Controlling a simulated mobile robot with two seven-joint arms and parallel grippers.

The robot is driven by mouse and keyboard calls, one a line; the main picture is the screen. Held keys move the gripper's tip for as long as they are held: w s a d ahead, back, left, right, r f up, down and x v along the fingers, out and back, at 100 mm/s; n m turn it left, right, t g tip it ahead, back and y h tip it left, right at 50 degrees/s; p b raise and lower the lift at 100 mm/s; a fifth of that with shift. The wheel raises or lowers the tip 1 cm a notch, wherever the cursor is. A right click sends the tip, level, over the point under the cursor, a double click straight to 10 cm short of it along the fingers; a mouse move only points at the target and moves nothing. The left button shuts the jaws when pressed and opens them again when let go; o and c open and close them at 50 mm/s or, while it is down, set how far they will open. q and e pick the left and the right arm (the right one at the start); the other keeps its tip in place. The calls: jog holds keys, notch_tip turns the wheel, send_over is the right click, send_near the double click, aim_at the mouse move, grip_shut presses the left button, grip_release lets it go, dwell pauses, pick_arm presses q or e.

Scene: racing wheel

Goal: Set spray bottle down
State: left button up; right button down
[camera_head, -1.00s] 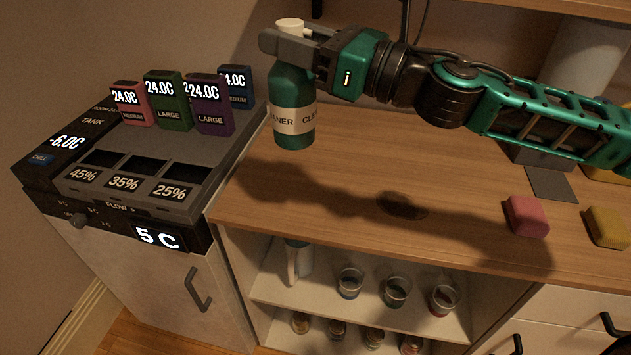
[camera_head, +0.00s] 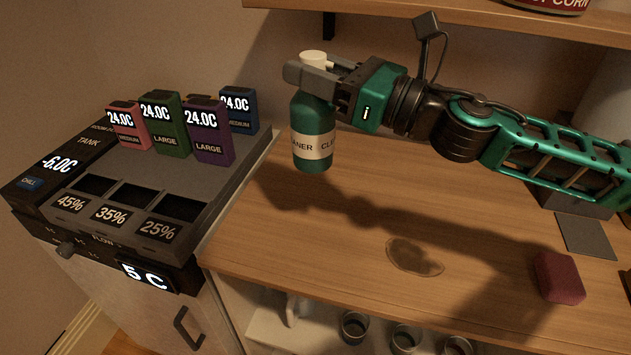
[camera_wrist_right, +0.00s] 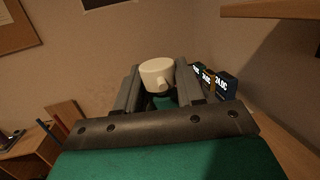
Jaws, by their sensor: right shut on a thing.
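The spray bottle (camera_head: 312,135) is teal with a cream label reading "CLEANER" and a white cap. It hangs upright above the wooden counter (camera_head: 300,230), its shadow falling on the wood. My right gripper (camera_head: 312,80) is shut around its neck, just under the cap. In the right wrist view, the white cap (camera_wrist_right: 157,73) stands between the two fingers, with a little teal below it. The lower bottle is hidden there. My left gripper is not in view.
A dispenser machine (camera_head: 240,150) with several coloured cartridges stands left of the bottle. A dark stain (camera_head: 414,257) and a pink sponge (camera_head: 558,277) lie on the counter. Shelves below hold several cups (camera_head: 404,338). A wooden shelf (camera_head: 440,20) runs above. The counter beneath the bottle is clear.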

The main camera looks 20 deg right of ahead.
aim_at(331, 160)
notch_tip(331, 160, down, 13)
jog(key=shift+r+b, duration=0.1)
jog(key=shift+b, duration=1.15)
jog(key=shift+f+b, duration=0.6)
jog(key=shift+f, duration=1.8)
jog(key=shift+f, duration=0.15)
jog(key=c, duration=1)
grip_release()
jog(key=shift+c, duration=0.2)
jog(key=o, duration=0.3)
jog(key=shift+o, duration=0.2)
